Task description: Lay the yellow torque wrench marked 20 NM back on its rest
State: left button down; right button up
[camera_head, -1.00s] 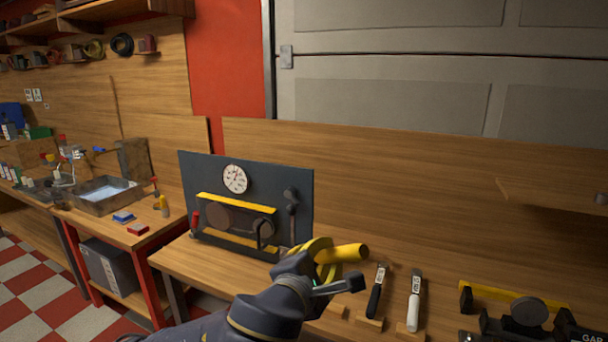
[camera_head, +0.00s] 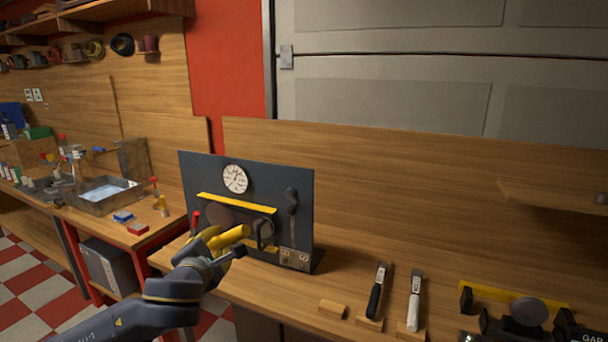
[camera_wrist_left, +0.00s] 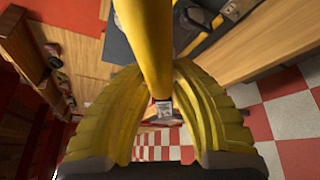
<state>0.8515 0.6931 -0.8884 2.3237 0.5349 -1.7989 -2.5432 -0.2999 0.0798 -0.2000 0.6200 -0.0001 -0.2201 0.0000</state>
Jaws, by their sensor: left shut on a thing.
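My left gripper (camera_head: 208,240) is shut on the yellow torque wrench (camera_head: 231,237) and holds it in front of the dark panel, clear of the wooden rests. In the left wrist view the yellow handle (camera_wrist_left: 148,45) runs up between the two yellow fingers (camera_wrist_left: 157,82). A small pale label (camera_wrist_left: 163,108) shows below it, too small to read. A bare wooden rest (camera_head: 333,309) lies on the bench. To its right, a black-handled wrench (camera_head: 376,292) and a white-handled wrench (camera_head: 414,299) lie on their own rests. My right gripper is not in view.
The dark panel (camera_head: 300,210) with a gauge (camera_head: 235,179) stands on the wooden bench (camera_head: 292,292). A dark fixture with a yellow bar (camera_head: 510,295) is at the bench's right end. A side bench with a metal basin (camera_head: 103,196) stands at the left.

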pick_arm(q)
jog(key=shift+r, duration=3.9)
jog(key=shift+d, duration=0.1)
